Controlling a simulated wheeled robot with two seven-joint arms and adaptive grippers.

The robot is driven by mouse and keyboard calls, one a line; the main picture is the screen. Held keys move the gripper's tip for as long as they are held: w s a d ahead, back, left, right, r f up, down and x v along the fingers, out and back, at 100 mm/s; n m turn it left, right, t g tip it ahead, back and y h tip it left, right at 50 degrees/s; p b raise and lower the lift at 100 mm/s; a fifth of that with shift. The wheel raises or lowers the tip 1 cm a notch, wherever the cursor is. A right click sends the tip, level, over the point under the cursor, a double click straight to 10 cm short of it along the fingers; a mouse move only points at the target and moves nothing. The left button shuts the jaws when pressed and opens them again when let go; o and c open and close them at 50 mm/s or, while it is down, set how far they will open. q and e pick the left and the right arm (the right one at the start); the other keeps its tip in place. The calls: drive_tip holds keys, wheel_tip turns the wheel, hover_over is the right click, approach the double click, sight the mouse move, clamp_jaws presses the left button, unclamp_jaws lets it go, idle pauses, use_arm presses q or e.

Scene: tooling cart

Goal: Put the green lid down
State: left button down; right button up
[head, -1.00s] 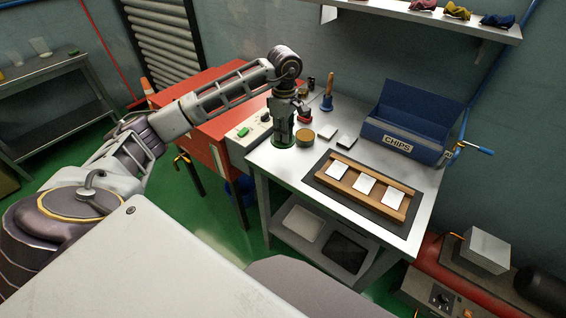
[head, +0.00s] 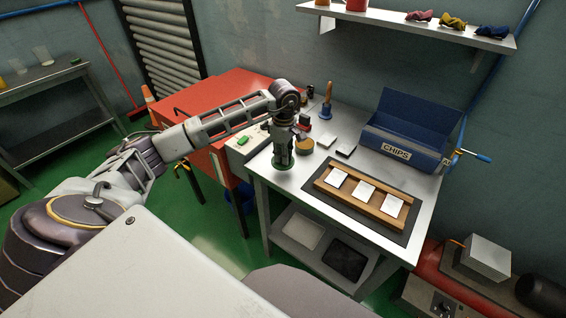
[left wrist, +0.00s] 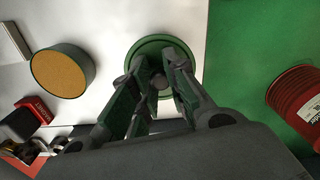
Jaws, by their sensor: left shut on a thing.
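The green lid (head: 283,165) is a round disc at the near left part of the metal cart top. My left gripper (head: 283,154) points down over it and is shut on it. In the left wrist view the fingers (left wrist: 158,80) close on the middle of the lid (left wrist: 160,42), covering part of it. The lid is near the cart top's edge, with green floor beyond. I cannot tell whether it touches the surface. My right gripper is not in view.
A round tin with a tan top (head: 303,144) stands close by, also in the left wrist view (left wrist: 62,74). A wooden tray with white tiles (head: 352,200) and a blue chips bin (head: 400,140) are to the right. A red cabinet (head: 215,110) is at the left.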

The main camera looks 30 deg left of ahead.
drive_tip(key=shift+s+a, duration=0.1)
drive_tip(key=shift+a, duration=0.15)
use_arm(q)
drive_tip(key=shift+f, duration=1.85)
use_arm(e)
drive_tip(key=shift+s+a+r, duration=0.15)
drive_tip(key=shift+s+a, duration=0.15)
use_arm(q)
drive_tip(key=shift+f, duration=0.1)
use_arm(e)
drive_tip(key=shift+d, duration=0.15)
